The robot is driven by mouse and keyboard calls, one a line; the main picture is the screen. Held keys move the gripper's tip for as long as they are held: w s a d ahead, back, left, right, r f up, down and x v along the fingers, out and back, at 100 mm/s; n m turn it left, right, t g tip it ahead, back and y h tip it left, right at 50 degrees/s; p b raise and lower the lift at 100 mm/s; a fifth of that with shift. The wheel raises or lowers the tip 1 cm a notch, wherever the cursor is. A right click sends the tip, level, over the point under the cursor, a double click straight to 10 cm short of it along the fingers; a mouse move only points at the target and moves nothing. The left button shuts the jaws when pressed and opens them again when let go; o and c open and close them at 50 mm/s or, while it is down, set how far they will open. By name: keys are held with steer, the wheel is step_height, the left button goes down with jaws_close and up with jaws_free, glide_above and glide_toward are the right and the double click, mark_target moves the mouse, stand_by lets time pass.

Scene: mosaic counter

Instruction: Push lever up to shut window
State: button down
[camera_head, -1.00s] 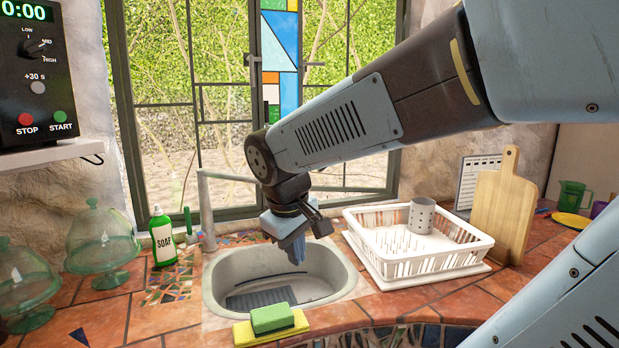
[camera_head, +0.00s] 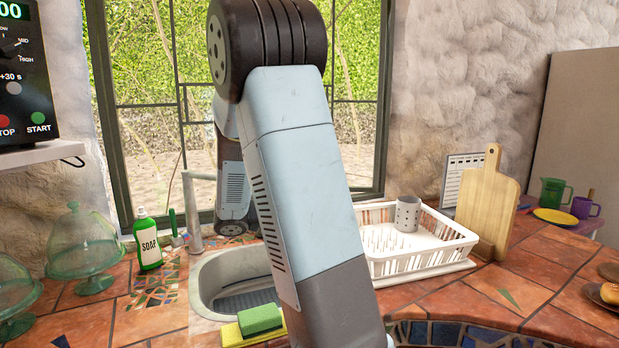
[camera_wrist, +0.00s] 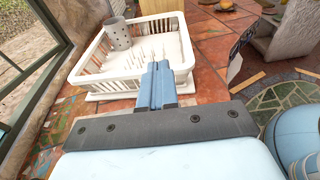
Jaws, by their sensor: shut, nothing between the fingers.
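The window (camera_head: 115,165), with a dark metal frame and glass panes, stands behind the sink in the head view. My raised arm covers the middle of it. The lever is hidden there, so I cannot tell its position or whether the window is shut. Part of the window frame (camera_wrist: 56,40) also shows at the left of the wrist view. My gripper (camera_wrist: 157,66) is shut and empty in the wrist view, its fingers pointing towards the white dish rack (camera_wrist: 98,82). In the head view my gripper is hidden behind my arm.
The sink (camera_head: 205,285) lies in front of the window, with a green sponge (camera_head: 260,319) at its front edge. The soap bottle (camera_head: 148,240) and glass domes (camera_head: 85,245) stand left. The dish rack and cutting board (camera_head: 484,200) stand right.

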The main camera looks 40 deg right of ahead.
steer(key=w+f+n+t+h, duration=0.2)
steer(key=w+n+t+h, duration=0.4)
steer(key=w+n, duration=0.5)
steer(key=w+h, duration=0.2)
steer(key=shift+w+a+f+t+h, duration=0.2)
steer(key=shift+w+a+t+h, duration=0.1)
steer(key=shift+w, duration=0.05)
steer(key=w+a+r+x, duration=0.1)
steer(key=r+x, duration=0.1)
steer(key=x, duration=1.1)
steer(key=shift+w+a, duration=0.15)
steer(key=shift+w, duration=0.05)
